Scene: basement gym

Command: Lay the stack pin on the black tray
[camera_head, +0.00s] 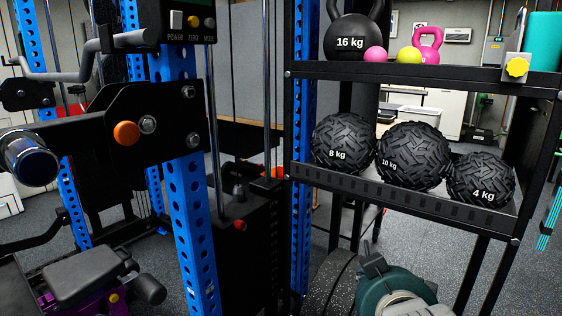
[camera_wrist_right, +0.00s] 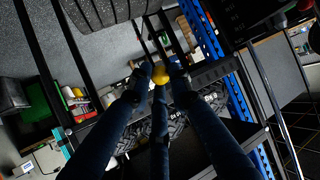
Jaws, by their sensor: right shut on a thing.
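In the right wrist view the three dark fingers of my right gripper (camera_wrist_right: 160,82) close together around a small yellow knob (camera_wrist_right: 161,75). I take it for the head of the stack pin; its shaft is hidden or too small to make out. In the head view part of my right arm shows at the bottom, in front of the rack, and the pin is not visible there. I cannot pick out a separate black tray in either view. My left gripper is not in view.
A black rack holds a 16 kg kettlebell (camera_head: 351,32) and small balls above, and textured balls (camera_head: 411,156) on its lower shelf (camera_head: 400,195). A blue perforated upright (camera_head: 192,200) and a black weight stack (camera_head: 248,240) stand left. A padded bench (camera_head: 85,275) is lower left.

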